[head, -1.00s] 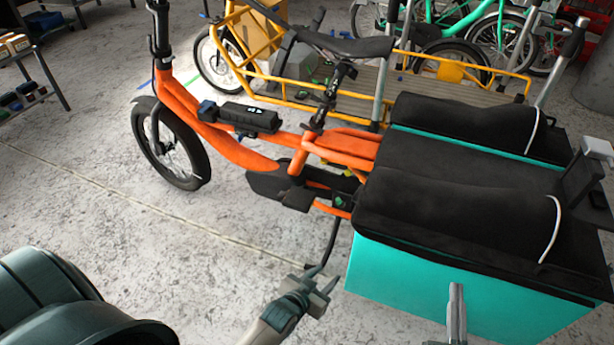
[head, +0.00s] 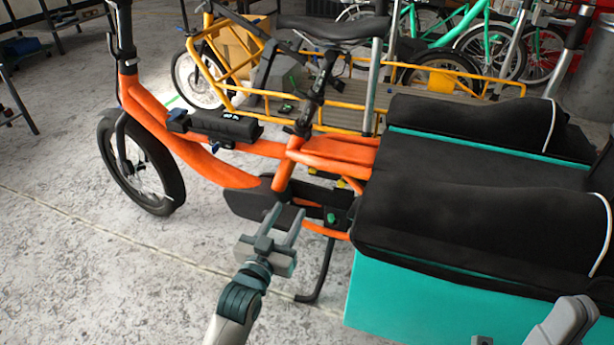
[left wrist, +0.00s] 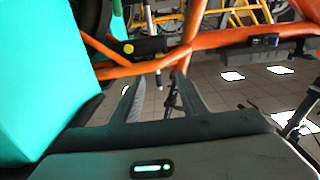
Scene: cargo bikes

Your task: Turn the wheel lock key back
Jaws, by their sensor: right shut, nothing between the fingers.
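The orange cargo bike (head: 215,168) stands across the head view. A small green piece (head: 331,217) sits on a black part low on its frame, beside the teal box. It may be the lock key, but it is too small to tell its shape or turn. My left gripper (head: 284,226) is open and empty, in front of the frame's black lower part, left of the green piece. In the left wrist view its two fingers (left wrist: 150,95) stand apart below the orange tube (left wrist: 215,45). My right gripper (head: 481,341) barely shows at the bottom edge.
The teal box (head: 430,300) with its black cover (head: 470,175) fills the right side. The kickstand (head: 322,275) stands beside my left gripper. A yellow cargo bike (head: 330,110) is behind.

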